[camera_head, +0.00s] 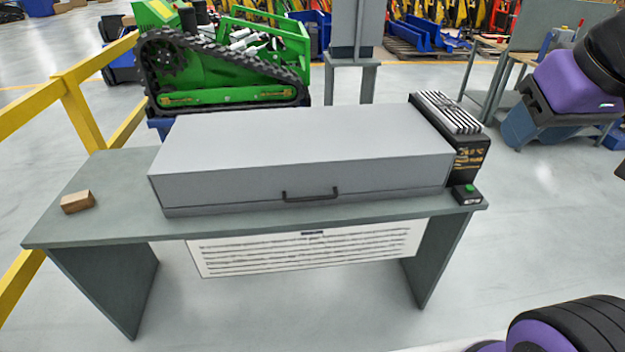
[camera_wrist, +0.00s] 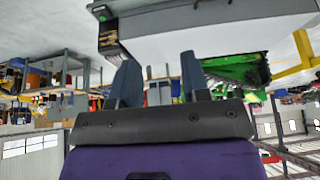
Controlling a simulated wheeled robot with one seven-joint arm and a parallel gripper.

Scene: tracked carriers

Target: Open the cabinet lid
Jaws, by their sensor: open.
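The grey cabinet (camera_head: 300,150) lies flat and long on a grey-green table. Its lid (camera_head: 310,130) is down and looks closed. A dark bar handle (camera_head: 310,194) sits on the lid's front face, right of the middle. In the wrist view the picture is upside down, and part of the grey cabinet (camera_wrist: 200,22) shows at the top. My gripper (camera_wrist: 160,75) shows there with its two fingers apart and nothing between them. The fingers are away from the cabinet. In the head view my purple arm shows at the right edge; the fingers are not visible there.
The table (camera_head: 110,222) has a wooden block (camera_head: 77,201) at its left. A black finned box (camera_head: 462,135) and a small box with a green button (camera_head: 466,193) stand right of the cabinet. A yellow rail (camera_head: 75,110) runs at left; a green tracked machine (camera_head: 220,70) stands behind.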

